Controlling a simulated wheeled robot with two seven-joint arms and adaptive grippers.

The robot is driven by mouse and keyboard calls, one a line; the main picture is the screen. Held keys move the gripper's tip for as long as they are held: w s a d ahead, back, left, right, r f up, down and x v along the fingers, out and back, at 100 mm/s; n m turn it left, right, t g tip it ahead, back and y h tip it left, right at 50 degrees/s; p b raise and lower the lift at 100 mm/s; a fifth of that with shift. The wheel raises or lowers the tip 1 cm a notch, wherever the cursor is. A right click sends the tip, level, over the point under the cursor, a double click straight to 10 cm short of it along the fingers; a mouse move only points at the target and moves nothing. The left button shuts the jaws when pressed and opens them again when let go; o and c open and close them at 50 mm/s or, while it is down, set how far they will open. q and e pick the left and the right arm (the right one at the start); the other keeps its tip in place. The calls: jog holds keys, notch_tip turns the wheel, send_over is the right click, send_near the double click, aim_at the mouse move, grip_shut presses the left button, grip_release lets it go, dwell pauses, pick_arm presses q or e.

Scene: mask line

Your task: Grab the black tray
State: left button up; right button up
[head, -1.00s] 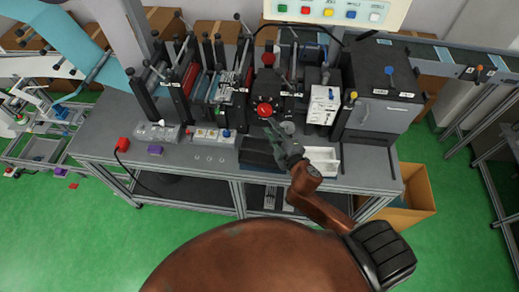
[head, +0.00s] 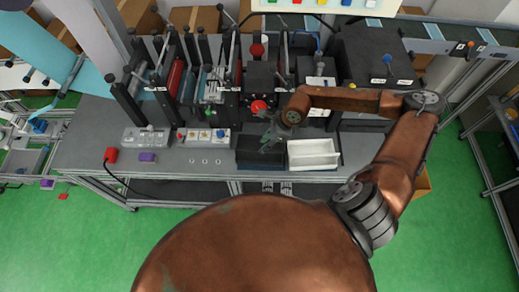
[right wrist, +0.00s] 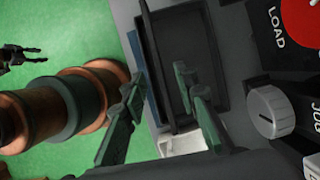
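The black tray (head: 256,159) lies on the grey bench near its front edge, just left of the white tray (head: 314,161). My right gripper (head: 268,139) is above the black tray. In the right wrist view the right gripper (right wrist: 160,76) is open, with two green-grey fingers apart. One finger shows beside the tray's outer side and the other over the black tray (right wrist: 190,35); I see nothing held, and contact is unclear. The white tray's end (right wrist: 184,142) shows low between the fingers.
A machine with a red knob (head: 259,107) stands close behind the black tray. A control strip (head: 203,137) and a purple block (head: 147,157) lie to the left on the bench. A red button box (head: 111,155) is at the far left.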

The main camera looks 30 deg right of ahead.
jog(key=p+x, duration=0.1)
jog(key=x, duration=0.4)
jog(key=shift+s+f+p, duration=0.1)
jog(key=shift+f+p, duration=0.15)
jog(key=shift+p, duration=0.15)
jog(key=shift+a+f, duration=0.2)
jog(key=shift+f, duration=0.25)
jog(key=c, duration=0.7)
grip_shut()
